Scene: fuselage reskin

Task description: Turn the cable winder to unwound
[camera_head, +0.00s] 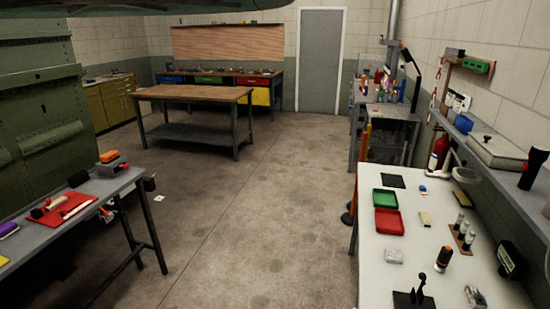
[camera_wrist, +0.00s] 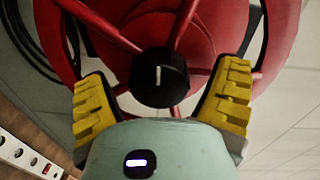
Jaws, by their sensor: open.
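The cable winder (camera_wrist: 222,48) fills the upper part of the wrist view as a red reel with spokes. At its middle is a round black hub (camera_wrist: 158,85) with a short white mark standing upright. My gripper (camera_wrist: 164,92) has its two yellow ridged fingers apart, one on each side of the hub. The fingers lie over the reel in the picture; whether they touch it I cannot tell. I make out neither the winder nor my gripper in the head view.
Black cable (camera_wrist: 38,45) hangs left of the reel in the wrist view. In the head view, a white worktable (camera_head: 345,285) with trays and tools stands right, and a grey bench (camera_head: 110,190) stands left. The floor (camera_head: 240,220) between them is clear.

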